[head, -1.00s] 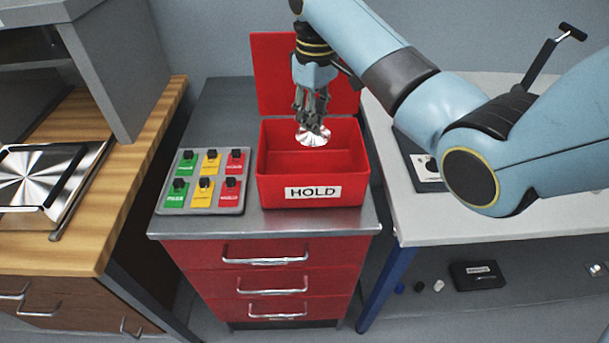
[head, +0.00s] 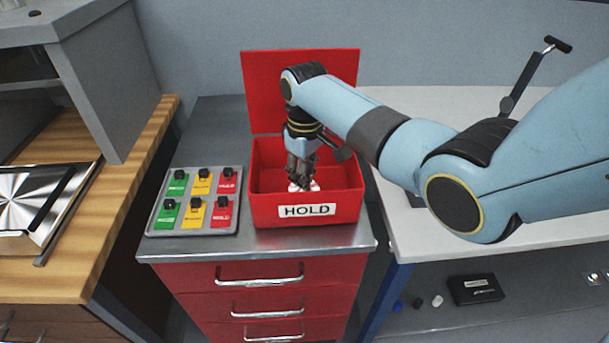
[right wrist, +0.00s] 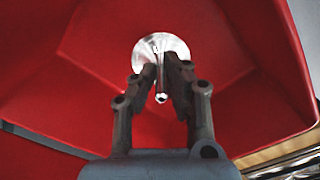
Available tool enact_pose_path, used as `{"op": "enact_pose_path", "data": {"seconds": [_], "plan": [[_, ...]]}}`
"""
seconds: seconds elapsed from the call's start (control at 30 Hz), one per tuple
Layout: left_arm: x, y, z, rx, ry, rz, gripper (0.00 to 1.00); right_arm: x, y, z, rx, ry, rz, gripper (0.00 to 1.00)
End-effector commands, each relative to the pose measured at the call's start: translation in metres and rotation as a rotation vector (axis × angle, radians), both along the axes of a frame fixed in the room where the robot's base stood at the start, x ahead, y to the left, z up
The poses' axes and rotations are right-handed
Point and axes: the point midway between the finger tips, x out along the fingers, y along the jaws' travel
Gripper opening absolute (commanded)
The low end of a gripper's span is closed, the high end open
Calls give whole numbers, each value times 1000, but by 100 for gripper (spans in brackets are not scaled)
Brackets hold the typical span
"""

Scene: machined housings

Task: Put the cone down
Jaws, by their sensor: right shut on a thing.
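The cone (head: 303,187) is a shiny metal piece with a round flared disc and a thin stem. In the right wrist view the cone (right wrist: 161,55) shows its disc beyond the fingers and its stem between them. My right gripper (head: 302,181) is shut on the cone and points down inside the red HOLD bin (head: 339,208). In the right wrist view my right gripper (right wrist: 162,78) has its fingertips at the stem, with red bin walls all around. Whether the disc touches the bin floor cannot be told. My left gripper is not in view.
The bin's red lid (head: 262,85) stands open behind it. A grey panel with green, yellow and red tags (head: 195,201) is left of the bin on the metal cabinet top (head: 205,120). A white table (head: 430,220) is at right, a wooden bench (head: 120,190) at left.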

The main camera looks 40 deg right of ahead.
Motion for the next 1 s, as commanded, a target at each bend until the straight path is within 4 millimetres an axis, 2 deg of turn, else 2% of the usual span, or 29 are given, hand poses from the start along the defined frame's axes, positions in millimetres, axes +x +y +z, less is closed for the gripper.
{"op": "enact_pose_path", "data": {"seconds": [0.17,0.2,0.37,0.67,0.77,1.0], "plan": [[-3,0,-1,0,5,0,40,0,0,-2,0,0,0,0],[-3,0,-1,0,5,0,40,0,0,-2,0,0,0,11],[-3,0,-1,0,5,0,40,0,0,-2,0,0,0,32],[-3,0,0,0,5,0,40,0,0,0,0,0,0,32],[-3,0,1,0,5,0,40,1,0,10,0,-2,0,32],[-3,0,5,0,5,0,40,1,0,62,0,-5,1,32]]}}
